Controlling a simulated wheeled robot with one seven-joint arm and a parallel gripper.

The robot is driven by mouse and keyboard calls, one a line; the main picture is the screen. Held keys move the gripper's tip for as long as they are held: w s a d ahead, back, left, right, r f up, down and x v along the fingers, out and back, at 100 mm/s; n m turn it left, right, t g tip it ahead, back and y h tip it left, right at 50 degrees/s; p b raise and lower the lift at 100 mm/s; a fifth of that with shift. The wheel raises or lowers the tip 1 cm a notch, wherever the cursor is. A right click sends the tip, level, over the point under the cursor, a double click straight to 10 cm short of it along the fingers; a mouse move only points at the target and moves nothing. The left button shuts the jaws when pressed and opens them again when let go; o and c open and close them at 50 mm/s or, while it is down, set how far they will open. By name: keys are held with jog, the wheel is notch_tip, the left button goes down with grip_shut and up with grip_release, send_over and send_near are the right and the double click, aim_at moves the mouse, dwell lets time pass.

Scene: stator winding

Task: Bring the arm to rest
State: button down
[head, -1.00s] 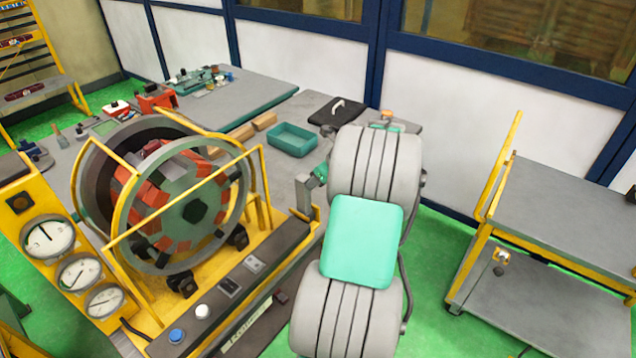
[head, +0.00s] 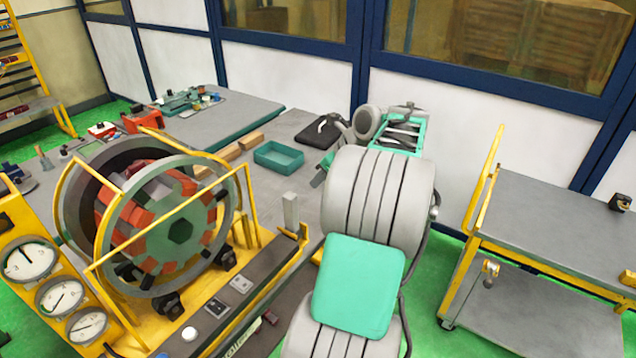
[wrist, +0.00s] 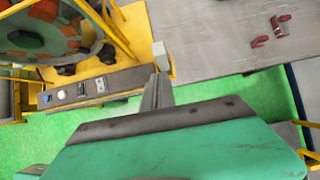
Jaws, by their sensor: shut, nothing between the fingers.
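My gripper (head: 321,172) is small and partly hidden behind my own arm in the head view, above the grey bench beside the yellow rig. In the wrist view its narrow grey fingers (wrist: 156,92) are together with nothing between them, ahead of its green body. Their tips appear near a pale upright post (wrist: 161,57) at the rig's end; I cannot tell the gap. That post also shows in the head view (head: 290,211). The stator (head: 165,220), with red and green segments, sits in its ring on the yellow rig to the left of my arm.
A green tray (head: 279,157), wooden blocks (head: 228,152) and a black case (head: 318,132) lie on the bench. A grey cart (head: 560,225) with yellow rails stands at right. Green floor is clear between arm and cart. Red pieces (wrist: 268,35) lie on the grey surface.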

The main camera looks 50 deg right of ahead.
jog(key=s+a+f+n+g, duration=0.25)
jog(key=s+f+n, duration=0.35)
jog(key=n, duration=0.5)
jog(key=s+a+f+n+g, duration=0.25)
jog(key=s+f+n, duration=0.4)
jog(key=n, duration=0.45)
jog(key=w+a+r+n+t+b, duration=0.1)
jog(key=a+n, duration=0.3)
jog(key=a, duration=0.7)
jog(key=w+a+r+n+b, duration=0.1)
jog(key=w+a+r+n, duration=0.2)
jog(key=a, duration=0.9)
jog(key=w+a+r+n+t+b, duration=0.1)
jog(key=a+r+n, duration=0.2)
jog(key=a, duration=0.8)
jog(key=n, duration=0.2)
jog(key=shift+w+a+r+n+t+h, duration=0.3)
jog(key=shift+w+a+h, duration=0.05)
jog(key=shift+w+h, duration=0.05)
